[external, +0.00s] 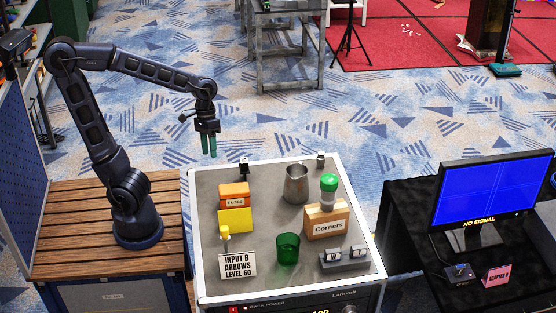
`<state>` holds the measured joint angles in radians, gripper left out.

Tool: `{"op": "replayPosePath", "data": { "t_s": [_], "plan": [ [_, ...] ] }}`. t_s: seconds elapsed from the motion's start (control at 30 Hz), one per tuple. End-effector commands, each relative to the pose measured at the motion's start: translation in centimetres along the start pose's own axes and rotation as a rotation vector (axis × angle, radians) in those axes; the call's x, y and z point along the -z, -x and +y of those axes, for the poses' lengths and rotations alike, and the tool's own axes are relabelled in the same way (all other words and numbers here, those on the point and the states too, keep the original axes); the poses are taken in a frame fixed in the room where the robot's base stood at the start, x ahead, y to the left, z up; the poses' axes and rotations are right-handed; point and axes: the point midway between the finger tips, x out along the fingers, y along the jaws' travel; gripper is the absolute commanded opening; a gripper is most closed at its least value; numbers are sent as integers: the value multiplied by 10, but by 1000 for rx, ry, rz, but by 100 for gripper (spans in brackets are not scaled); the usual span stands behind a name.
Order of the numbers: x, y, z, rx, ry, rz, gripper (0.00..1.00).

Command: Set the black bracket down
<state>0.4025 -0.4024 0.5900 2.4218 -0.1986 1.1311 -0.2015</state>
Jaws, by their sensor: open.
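My gripper (209,155) hangs pointing down with its green fingers, above and behind the left back part of the grey-topped cart (210,193). Its fingers are open, and nothing shows between them. A small black piece (244,169), which looks like the black bracket, stands at the cart's back edge, right of and below my gripper in the picture, apart from it. A second small dark piece (320,160) stands at the back right corner. Both are too small to tell their exact shape.
The cart top holds an orange fuse box (234,193), yellow block (236,221), metal mug (296,184), wooden "Corners" box (327,223), green-topped shaker (329,186), green cup (288,249), label card (238,264) and grey switch block (344,258). A monitor (492,196) stands right.

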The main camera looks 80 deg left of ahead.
Motion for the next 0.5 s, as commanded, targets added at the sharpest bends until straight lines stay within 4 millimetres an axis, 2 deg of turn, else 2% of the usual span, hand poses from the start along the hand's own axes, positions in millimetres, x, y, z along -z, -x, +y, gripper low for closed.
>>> {"op": "replayPosePath", "data": {
  "t_s": [0.3,0.5],
  "plan": [
    [-53,26,11,139,-326,305,47],
    [-74,32,17,258,-459,439,47]
  ]
}}
